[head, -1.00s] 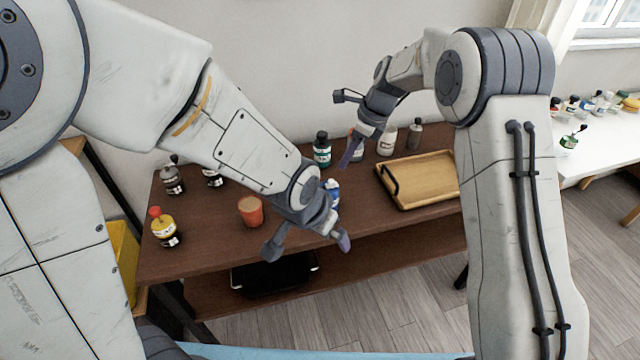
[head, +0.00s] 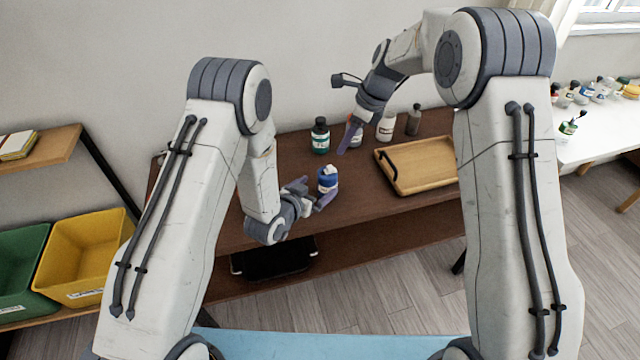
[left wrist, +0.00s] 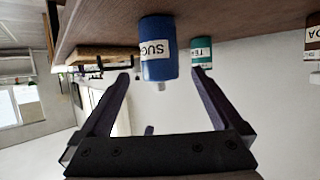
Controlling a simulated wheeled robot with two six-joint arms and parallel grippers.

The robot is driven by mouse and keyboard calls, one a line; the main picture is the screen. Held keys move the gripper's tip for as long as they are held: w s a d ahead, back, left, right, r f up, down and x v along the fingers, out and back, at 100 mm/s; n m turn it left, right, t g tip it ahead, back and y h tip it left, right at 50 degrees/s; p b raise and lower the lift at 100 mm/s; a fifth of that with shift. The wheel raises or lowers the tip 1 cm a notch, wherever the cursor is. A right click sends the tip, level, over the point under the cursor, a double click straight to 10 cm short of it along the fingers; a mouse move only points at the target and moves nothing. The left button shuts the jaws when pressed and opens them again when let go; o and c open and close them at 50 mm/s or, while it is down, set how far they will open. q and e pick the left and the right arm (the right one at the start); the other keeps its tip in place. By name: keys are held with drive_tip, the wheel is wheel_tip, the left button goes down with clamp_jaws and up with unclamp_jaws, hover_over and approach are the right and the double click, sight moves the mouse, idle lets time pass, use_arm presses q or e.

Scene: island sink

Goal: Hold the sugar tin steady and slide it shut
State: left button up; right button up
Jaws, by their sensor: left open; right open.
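The sugar tin (head: 327,180) is a blue can with a white label and a small white part at its top. It stands upright near the front edge of the brown table. In the left wrist view, which is upside down, the tin (left wrist: 158,50) shows part of its label, "SUG". My left gripper (head: 311,194) is open at table height beside the tin. In the left wrist view its fingers point toward the tin, which appears between and beyond the tips. My right gripper (head: 346,110) is open and empty, above the back of the table near some bottles.
A green-labelled bottle (head: 320,137), a white bottle (head: 385,127) and a grey bottle (head: 414,120) stand behind. A wooden tray (head: 420,180) lies to the right of the tin. A black tray (head: 274,260) is on the lower shelf. My left arm covers the table's left part.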

sight(332, 175)
use_arm(q)
drive_tip(key=x, duration=1)
drive_tip(key=shift+w+d, duration=0.1)
drive_tip(key=c, duration=1.5)
drive_tip(key=shift+o, duration=0.2)
